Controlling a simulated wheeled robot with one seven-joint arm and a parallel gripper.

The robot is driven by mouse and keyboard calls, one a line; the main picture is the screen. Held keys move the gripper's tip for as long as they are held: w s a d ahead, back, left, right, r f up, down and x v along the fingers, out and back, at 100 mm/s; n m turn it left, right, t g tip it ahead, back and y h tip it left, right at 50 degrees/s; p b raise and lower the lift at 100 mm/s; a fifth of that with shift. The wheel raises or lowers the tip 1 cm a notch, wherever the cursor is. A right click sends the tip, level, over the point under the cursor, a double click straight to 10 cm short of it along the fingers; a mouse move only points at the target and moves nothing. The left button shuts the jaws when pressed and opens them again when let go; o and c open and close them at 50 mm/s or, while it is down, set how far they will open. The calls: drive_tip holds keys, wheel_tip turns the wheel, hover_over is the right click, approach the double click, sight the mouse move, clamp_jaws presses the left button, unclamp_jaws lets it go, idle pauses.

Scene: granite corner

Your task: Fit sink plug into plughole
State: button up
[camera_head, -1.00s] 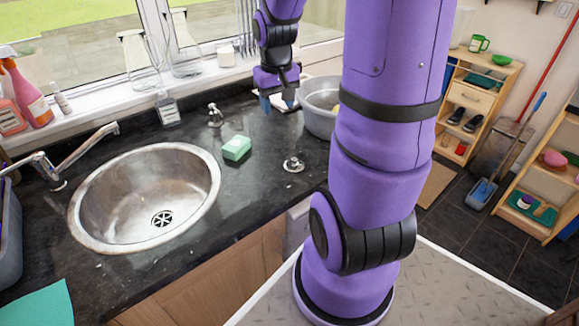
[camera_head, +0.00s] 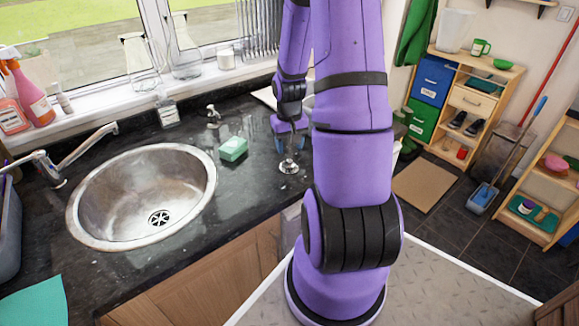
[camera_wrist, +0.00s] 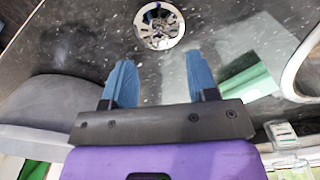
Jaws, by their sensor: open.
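The metal sink plug (camera_head: 289,167) lies on the dark granite worktop, right of the sink (camera_head: 197,190). In the wrist view the round plug (camera_wrist: 159,26) is at the top, ahead of the fingertips and in line with the gap between them. The plughole (camera_head: 159,217) is in the bottom of the round steel sink and looks uncovered. My gripper (camera_head: 290,146), with blue fingers, is just above and behind the plug in the head view. It is open in the wrist view (camera_wrist: 158,72), with nothing between its fingers.
A green sponge (camera_head: 233,149) lies between the sink and the plug. A small dispenser (camera_head: 213,116) stands behind the sponge. The tap (camera_head: 85,148) reaches over the sink's left rim. A grey basin (camera_wrist: 55,100) is beside my gripper in the wrist view. My arm hides the worktop's right part.

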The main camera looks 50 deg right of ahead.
sight(289, 159)
drive_tip(key=shift+w+d+f, duration=0.1)
drive_tip(key=shift+d+f, duration=0.05)
drive_tip(key=shift+f, duration=2.8)
clamp_jaws()
drive_tip(key=shift+r, duration=0.15)
